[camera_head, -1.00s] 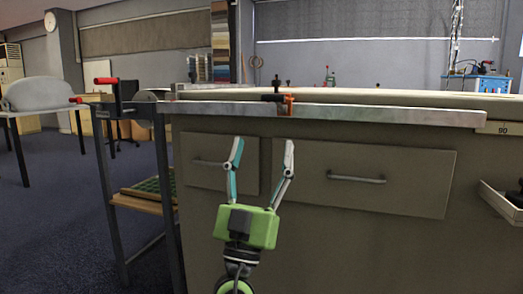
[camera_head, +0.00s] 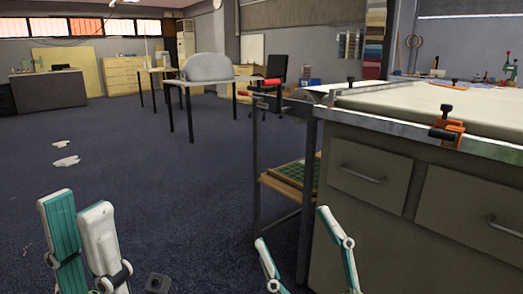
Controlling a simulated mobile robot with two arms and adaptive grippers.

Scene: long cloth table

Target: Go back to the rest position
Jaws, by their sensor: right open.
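My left gripper (camera_head: 75,206) is at the lower left of the head view. Its two white and teal fingers point up and stand close side by side, so whether it is open or shut is unclear. Nothing shows held in it. My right gripper (camera_head: 293,226) is at the bottom, right of the middle. Its fingers are spread apart and nothing is between them. It appears in front of the workbench's left end.
The workbench (camera_head: 379,230) with drawers and a pale top fills the right side. An orange clamp (camera_head: 449,131) sits on its edge. A side frame holds a shelf with a green tray (camera_head: 292,172). A small table (camera_head: 208,80) stands behind. Open blue carpet (camera_head: 170,180) lies left.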

